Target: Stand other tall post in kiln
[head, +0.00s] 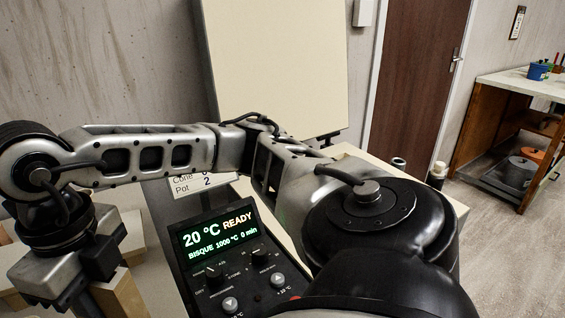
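A control panel (228,255) with a lit display reads 20 °C READY, BISQUE 1000 °C, 0 min. The kiln's inside does not show. A large cream upright panel (282,60) stands behind; I cannot tell whether it is the kiln's lid. My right arm comes in from the lower right and reaches across to the left. Its wrist and gripper (85,288) point down at the lower left, with the fingertips hidden. A beige block-like piece (122,296) shows beside it; I cannot tell whether it is a post or is held. My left gripper is not in view.
A wooden shelf unit (485,140) at right holds a blue pot (538,71) on top and buckets below. Open floor (480,240) lies in front of it.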

